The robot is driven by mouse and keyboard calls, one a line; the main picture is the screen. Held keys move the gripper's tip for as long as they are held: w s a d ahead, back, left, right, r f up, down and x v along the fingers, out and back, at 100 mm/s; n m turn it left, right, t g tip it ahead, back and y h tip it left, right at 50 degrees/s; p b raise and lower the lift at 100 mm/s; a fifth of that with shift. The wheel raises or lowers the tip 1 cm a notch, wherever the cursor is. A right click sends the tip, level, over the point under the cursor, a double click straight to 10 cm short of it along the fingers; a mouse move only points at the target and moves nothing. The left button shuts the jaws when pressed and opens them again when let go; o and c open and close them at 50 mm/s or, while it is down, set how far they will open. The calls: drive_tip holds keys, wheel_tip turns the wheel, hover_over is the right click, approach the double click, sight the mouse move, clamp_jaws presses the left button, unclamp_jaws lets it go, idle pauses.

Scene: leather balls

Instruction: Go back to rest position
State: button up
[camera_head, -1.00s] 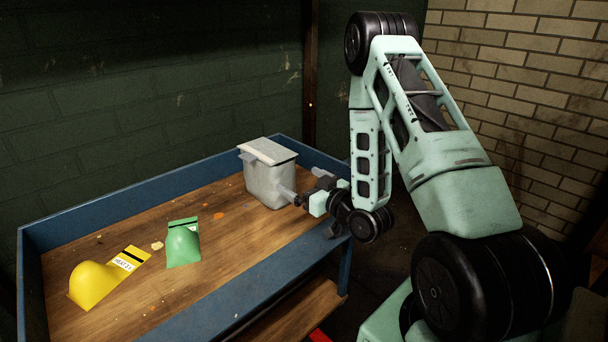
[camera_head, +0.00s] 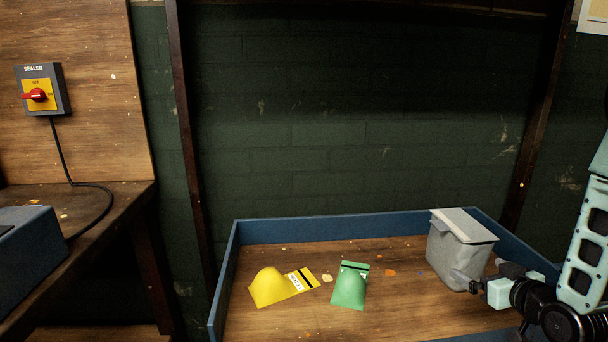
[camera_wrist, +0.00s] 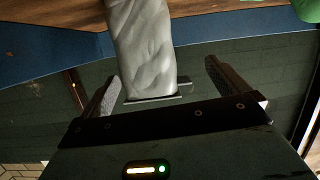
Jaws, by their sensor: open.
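In the wrist view, the two dark fingers (camera_wrist: 160,80) stand wide apart with nothing gripped. Most of my arm is cut off by the right edge of the head view.
The blue-rimmed table (camera_head: 300,228) holds a yellow pouch (camera_head: 270,288) and a green pouch (camera_head: 350,286), with crumbs scattered about. At left, a sealer switch (camera_head: 40,92) hangs above a wooden bench (camera_head: 105,205) bearing a blue-grey box (camera_head: 30,245). A dark wall stands behind.

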drive_tip(key=shift+a+r+g, duration=0.25)
drive_tip(key=shift+a+g, duration=0.45)
drive_tip(key=shift+g, duration=0.4)
drive_tip(key=s+a+r+m+g, duration=0.1)
drive_tip(key=s+a+r+g, duration=0.3)
drive_tip(key=s, duration=0.3)
drive_tip(key=s+a+r+m+g, duration=0.1)
drive_tip(key=s+a+r+g, duration=0.1)
drive_tip(key=s+a+g, duration=0.4)
drive_tip(key=s+a+r+n+g, duration=0.25)
drive_tip(key=s+a+n, duration=0.55)
drive_tip(key=s+a, duration=0.85)
wheel_tip(320, 180, up, 18)
drive_tip(key=w+p, duration=0.1)
drive_tip(key=p, duration=1.7)
drive_tip(key=shift+a, duration=0.2)
